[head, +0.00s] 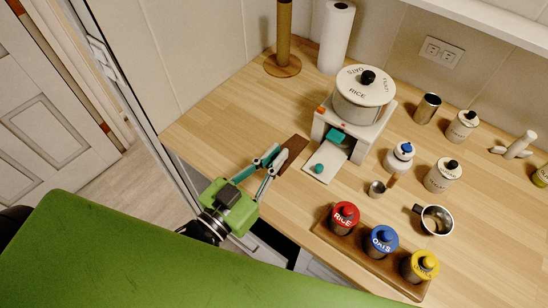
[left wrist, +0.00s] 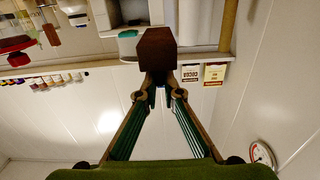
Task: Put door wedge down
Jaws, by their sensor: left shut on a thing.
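The door wedge (head: 294,150) is a dark brown block. My left gripper (head: 276,157) is shut on it near the left front part of the wooden counter. In the left wrist view the wedge (left wrist: 156,48) sticks out past the fingertips of my left gripper (left wrist: 158,84). I cannot tell whether the wedge touches the counter or is just above it. My right gripper is not in view.
A white stand (head: 325,160) with a rice pot (head: 362,94) on it is just right of the wedge. A wooden rack (head: 330,234) of lidded jars is at the front. A paper roll (head: 336,38) stands behind. The counter (head: 220,120) left of the wedge is clear.

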